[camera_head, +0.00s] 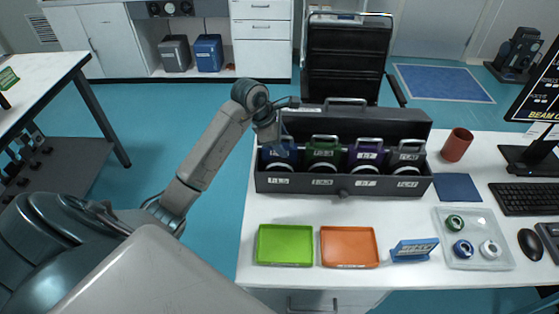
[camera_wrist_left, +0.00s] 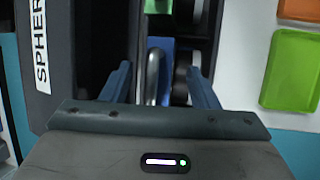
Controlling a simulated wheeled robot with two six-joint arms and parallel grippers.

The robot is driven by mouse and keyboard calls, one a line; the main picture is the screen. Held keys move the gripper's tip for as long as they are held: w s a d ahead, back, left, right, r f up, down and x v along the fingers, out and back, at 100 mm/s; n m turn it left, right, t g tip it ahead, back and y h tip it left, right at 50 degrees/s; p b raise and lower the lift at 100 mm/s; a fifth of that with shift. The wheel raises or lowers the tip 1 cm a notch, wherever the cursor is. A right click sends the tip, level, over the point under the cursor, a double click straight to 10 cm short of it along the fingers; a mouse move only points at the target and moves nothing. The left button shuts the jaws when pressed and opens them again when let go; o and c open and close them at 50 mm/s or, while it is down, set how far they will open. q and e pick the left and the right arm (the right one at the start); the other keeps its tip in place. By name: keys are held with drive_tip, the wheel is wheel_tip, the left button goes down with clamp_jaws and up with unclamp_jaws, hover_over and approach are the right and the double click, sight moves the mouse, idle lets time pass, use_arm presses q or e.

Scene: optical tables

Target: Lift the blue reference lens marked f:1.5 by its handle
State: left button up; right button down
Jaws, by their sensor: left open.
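The blue lens (camera_head: 270,160) stands in the leftmost slot of a dark open case (camera_head: 390,186). The labels are too small to read. My left gripper (camera_head: 281,146) is over the blue lens, its jaws pointing down and partly hiding the lens and its handle. In the left wrist view, the open fingers (camera_wrist_left: 158,72) stand on either side of the metal handle (camera_wrist_left: 152,76), with a gap on both sides. The blue body (camera_wrist_left: 162,45) shows beyond it. My right gripper is not in view.
Green (camera_head: 324,153), purple (camera_head: 366,156) and grey (camera_head: 406,158) lenses fill the neighbouring slots. The case lid (camera_head: 360,122) stands up behind them. Green (camera_head: 285,245) and orange (camera_head: 349,247) trays lie in front. A red cup (camera_head: 456,145) stands right of the case.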

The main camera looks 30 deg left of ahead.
use_arm(q)
drive_tip(key=shift+x, duration=0.75)
clamp_jaws()
drive_tip(key=shift+r, duration=0.1)
